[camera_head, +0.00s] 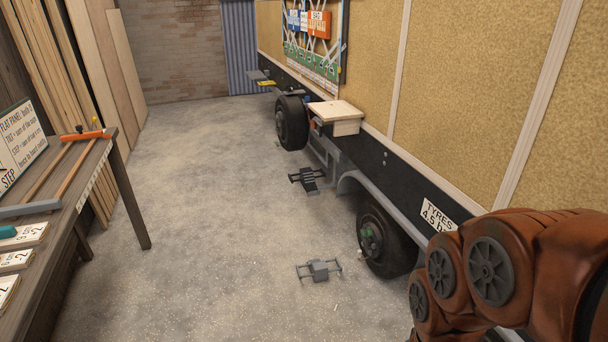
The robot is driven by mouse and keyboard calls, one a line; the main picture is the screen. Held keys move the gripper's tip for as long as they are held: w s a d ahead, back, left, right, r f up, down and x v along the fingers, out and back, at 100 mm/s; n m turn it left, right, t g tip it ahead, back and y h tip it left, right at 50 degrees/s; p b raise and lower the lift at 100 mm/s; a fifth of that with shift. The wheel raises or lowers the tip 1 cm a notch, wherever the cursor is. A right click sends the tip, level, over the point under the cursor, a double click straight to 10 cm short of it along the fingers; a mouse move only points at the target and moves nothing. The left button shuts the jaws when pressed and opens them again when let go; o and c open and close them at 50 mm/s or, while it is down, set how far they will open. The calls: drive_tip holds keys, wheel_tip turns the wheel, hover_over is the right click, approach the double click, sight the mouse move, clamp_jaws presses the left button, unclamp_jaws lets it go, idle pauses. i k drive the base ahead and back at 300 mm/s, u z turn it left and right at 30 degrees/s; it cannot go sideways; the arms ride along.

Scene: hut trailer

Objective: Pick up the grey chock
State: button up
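A small grey block-like object with thin bars on both sides, which looks like the grey chock (319,268), lies on the concrete floor. It is left of the trailer's near wheel (377,236) and apart from it. A darker, nearly black object (308,179) with similar side bars lies farther back, in front of the far wheel (292,122). My orange-brown arm fills the lower right corner. My gripper is outside the view.
The trailer (392,168) runs along the right, with a pale wooden box (339,117) jutting from its side. A workbench (128,190) with cards and a wooden frame stands at left. Boards lean behind it. The floor (205,215) between is clear.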

sight(318, 269)
drive_tip(key=k, duration=0.5)
drive_tip(key=u, duration=0.9)
drive_tip(key=i, duration=5.45)
drive_tip(key=z, duration=2.25)
